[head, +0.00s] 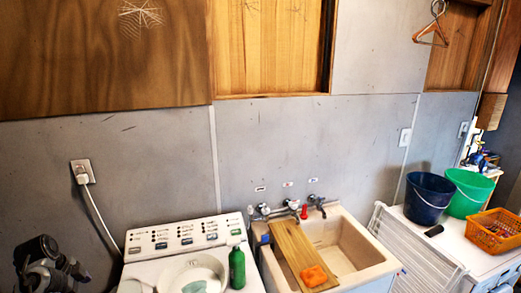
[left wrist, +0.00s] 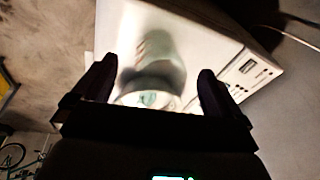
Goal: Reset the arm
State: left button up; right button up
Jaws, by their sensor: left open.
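My left gripper (left wrist: 156,68) is open in the left wrist view, with its two dark fingers spread apart. I see nothing held between them. Beyond the fingers is the white top of the washing machine (left wrist: 215,35), with its round opening behind the gap. The machine also shows at the bottom of the head view (head: 180,247). A dark jointed mechanism at the lower left of the head view looks like part of my left arm; its fingers are not clear there. My right gripper is not in view.
A green bottle (head: 237,268) stands on the machine's right side. Right of it is a sink (head: 352,240) with a wooden board (head: 291,246) and an orange cloth or sponge (head: 314,276). Buckets (head: 428,197) and an orange basket (head: 494,231) stand farther right. A plug cord (head: 98,215) hangs at left.

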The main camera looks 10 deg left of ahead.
pick_arm(q)
jog(key=s+a+r+n+y, duration=0.1)
jog(key=s+a+r, duration=0.25)
jog(key=a, duration=0.25)
jog(key=s+a+r+y, duration=0.2)
jog(key=s+a+r, duration=0.1)
jog(key=a+r, duration=0.15)
jog(key=s+d+f+n+y, duration=0.1)
jog(key=s+d+f+y, duration=0.15)
jog(key=d+f, duration=0.7)
jog(key=s+d+f+n+y, duration=0.1)
jog(key=s+d+f+y, duration=0.15)
jog(key=d+f, duration=0.7)
jog(key=s+d+f+n+h, duration=0.1)
jog(key=s+d+n+h, duration=0.15)
jog(key=s+d, duration=0.45)
jog(key=s+d+f+n+h, duration=0.1)
jog(key=s+d+h, duration=0.15)
jog(key=d, duration=0.95)
jog(key=s+d+f+n+h, duration=0.1)
jog(key=s+d+n+h, duration=0.2)
jog(key=d, duration=0.6)
notch_tip(320, 180, up, 18)
jog(key=s+m+p, duration=0.1)
jog(key=p, duration=1.7)
jog(key=shift+d+t, duration=0.25)
jog(key=shift+t, duration=0.15)
jog(key=shift+m, duration=0.25)
